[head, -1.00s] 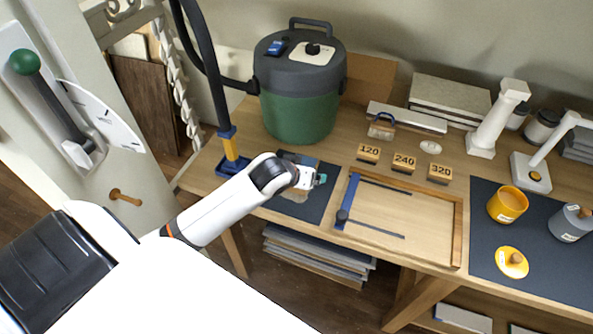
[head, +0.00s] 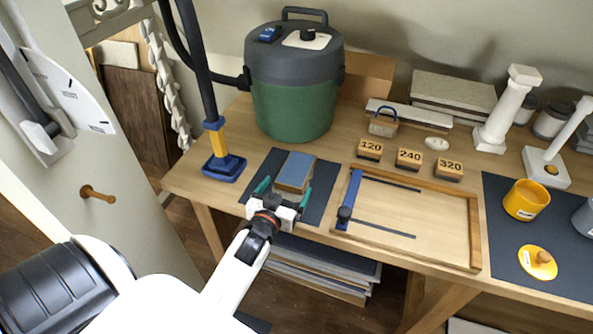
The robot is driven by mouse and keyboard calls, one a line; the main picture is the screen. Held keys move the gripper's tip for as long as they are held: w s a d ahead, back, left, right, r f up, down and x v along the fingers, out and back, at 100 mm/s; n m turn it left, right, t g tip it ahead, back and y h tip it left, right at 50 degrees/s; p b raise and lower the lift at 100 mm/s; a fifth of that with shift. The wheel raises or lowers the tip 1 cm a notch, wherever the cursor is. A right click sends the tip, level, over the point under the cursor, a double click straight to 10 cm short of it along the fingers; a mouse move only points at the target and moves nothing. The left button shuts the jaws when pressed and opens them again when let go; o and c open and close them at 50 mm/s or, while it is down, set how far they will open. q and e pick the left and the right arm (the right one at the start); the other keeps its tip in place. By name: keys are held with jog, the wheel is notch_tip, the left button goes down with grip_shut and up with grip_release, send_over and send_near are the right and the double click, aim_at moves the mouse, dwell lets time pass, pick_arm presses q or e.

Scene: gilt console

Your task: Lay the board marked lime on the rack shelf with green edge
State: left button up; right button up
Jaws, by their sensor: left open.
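I see no board that I can read as marked lime, and no shelf edge that shows green. My left gripper (head: 284,190) is open over the dark mat (head: 321,190) near the bench's front edge. Its two teal-tipped fingers stand on either side of the near end of a block with a blue-grey top and wooden sides (head: 296,170). I cannot tell whether they touch it. A stack of flat boards (head: 325,270) lies under the bench, with no marks readable. My right gripper is not in view.
A wooden frame tray (head: 473,225) and blocks marked 120 (head: 370,149), 240 (head: 409,159) and 320 (head: 449,169) are to the right. A yellow cup (head: 526,200) stands farther right.

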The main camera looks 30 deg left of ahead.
aim_at(292, 177)
pick_arm(q)
jog(key=x, duration=0.4)
jog(key=r+p+x, duration=0.1)
jog(key=x, duration=0.1)
jog(key=shift+w, duration=0.25)
jog(key=c, duration=1.2)
